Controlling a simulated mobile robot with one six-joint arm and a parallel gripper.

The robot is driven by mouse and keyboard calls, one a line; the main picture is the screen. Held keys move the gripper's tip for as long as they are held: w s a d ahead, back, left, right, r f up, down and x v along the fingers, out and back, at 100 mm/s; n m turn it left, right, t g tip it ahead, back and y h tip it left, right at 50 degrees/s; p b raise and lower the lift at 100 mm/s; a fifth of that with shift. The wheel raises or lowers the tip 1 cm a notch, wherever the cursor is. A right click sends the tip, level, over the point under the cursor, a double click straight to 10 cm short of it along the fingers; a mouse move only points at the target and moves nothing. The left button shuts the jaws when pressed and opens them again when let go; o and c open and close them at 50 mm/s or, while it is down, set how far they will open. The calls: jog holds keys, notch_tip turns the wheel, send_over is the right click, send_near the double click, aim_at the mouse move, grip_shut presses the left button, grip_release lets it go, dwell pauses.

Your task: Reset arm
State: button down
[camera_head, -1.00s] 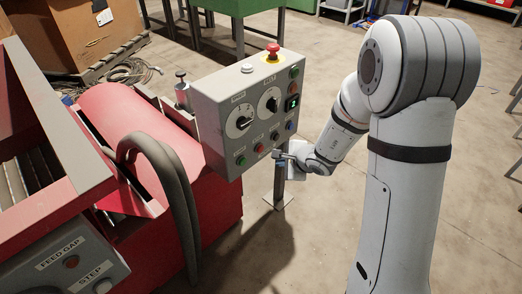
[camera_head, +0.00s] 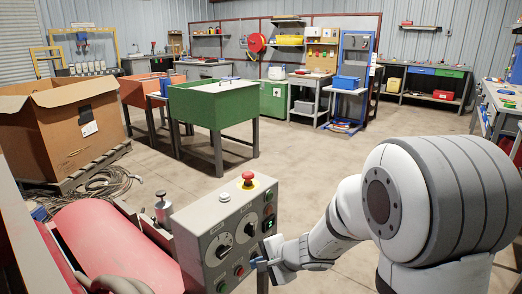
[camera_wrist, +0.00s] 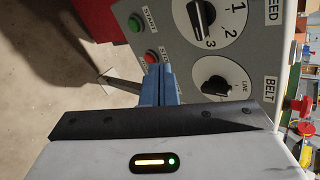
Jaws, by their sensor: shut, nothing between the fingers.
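My gripper (camera_head: 256,262) is shut and empty, its blue fingers close to the lower right of the grey control box (camera_head: 205,245). In the wrist view the closed fingers (camera_wrist: 160,72) are in front of the box face, close to a red button (camera_wrist: 152,57); I cannot tell whether they touch it. A green START button (camera_wrist: 135,24), the SPEED knob (camera_wrist: 202,14) and the BELT knob (camera_wrist: 214,93) show nearby. My arm reaches in from the right in the head view.
A red emergency stop (camera_head: 248,178) tops the control box. A red machine (camera_head: 105,245) stands at left. Beyond are a cardboard box (camera_head: 70,130), a coil of cable (camera_head: 105,187), a green bin (camera_head: 212,105) and workbenches. Open floor lies in the middle.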

jog(key=s+r+n+g+p, duration=0.1)
jog(key=s+r+n+p, duration=0.3)
jog(key=r, duration=0.7)
jog(key=s+d+r+n+h+p, duration=0.2)
jog(key=s+d+r+p, duration=0.3)
jog(key=r+p, duration=0.1)
jog(key=s+d+r+n+g+h+p, duration=0.1)
jog(key=s+d+r+n+h+p, duration=0.1)
jog(key=s+d+r+p, duration=0.3)
jog(key=s+d+r+n+g+h+p, duration=0.1)
jog(key=s+d+r+p, duration=0.5)
jog(key=r, duration=0.6)
jog(key=n+h+p, duration=0.1)
jog(key=h, duration=0.1)
jog(key=shift+n+h+p, duration=0.3)
jog(key=shift+n+p, duration=0.05)
jog(key=shift+n, duration=0.05)
jog(key=shift+r, duration=0.1)
